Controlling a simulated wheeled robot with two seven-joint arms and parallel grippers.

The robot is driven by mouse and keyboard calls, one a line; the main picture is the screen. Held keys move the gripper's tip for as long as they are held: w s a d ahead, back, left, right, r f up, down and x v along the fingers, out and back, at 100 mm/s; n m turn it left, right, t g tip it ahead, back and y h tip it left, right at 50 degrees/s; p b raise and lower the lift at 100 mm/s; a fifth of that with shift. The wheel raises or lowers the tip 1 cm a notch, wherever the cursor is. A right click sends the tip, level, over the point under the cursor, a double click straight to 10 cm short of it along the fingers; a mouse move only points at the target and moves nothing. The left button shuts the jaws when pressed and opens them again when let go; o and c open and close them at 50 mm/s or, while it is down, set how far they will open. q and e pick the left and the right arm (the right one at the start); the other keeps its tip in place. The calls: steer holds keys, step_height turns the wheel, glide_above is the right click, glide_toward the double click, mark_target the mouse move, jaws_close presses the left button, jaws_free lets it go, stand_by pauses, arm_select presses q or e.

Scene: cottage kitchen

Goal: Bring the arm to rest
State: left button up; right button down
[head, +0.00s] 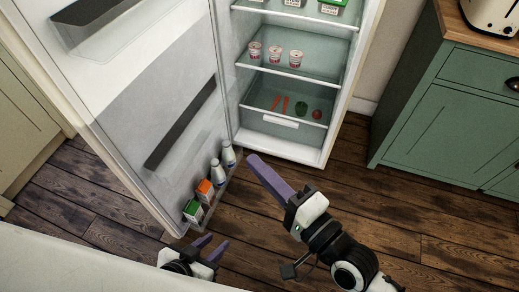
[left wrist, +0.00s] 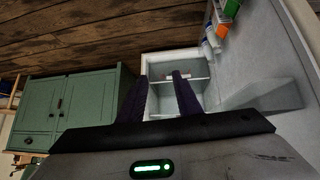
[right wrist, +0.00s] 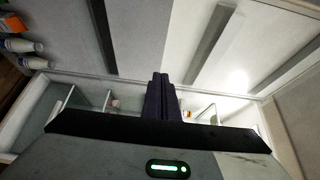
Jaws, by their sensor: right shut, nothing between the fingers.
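My right gripper (head: 254,162) is shut and empty, held out in front of the open fridge (head: 333,140). Its purple fingers lie together in the right wrist view (right wrist: 160,80), with the fridge door (right wrist: 145,40) and shelves behind them. My left gripper (head: 216,241) is low in the head view, near the bottom of the open fridge door (head: 130,120). Its fingers stand apart with nothing between them in the left wrist view (left wrist: 162,78). The white edge at the bottom of the head view hides part of the left arm.
Bottles (head: 228,153) and cartons (head: 205,190) stand in the door's bottom rack. Cups (head: 274,55) sit on a fridge shelf, and vegetables (head: 301,108) lie lower down. A green cabinet (head: 430,120) with a toaster (head: 497,16) stands at right. The wooden floor (head: 400,215) is clear between.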

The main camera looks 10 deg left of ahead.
steer(key=s+d+f+n+g+h, duration=0.1)
steer(key=s+d+f+n+h, duration=0.2)
steer(key=d+f, duration=0.4)
steer(key=s+d+f+n+g+h, duration=0.1)
steer(key=s+d+f+n+h, duration=0.2)
steer(key=d+f, duration=0.5)
steer(key=s+d+f+n+g+h, duration=0.1)
steer(key=s+d+f+n+h, duration=0.2)
steer(key=d+f+h, duration=0.2)
steer(key=d+f, duration=0.3)
steer(key=f, duration=0.2)
steer(key=shift+s+d+n+h, duration=0.2)
steer(key=shift+s+n+h, duration=0.1)
steer(key=shift+n, duration=0.1)
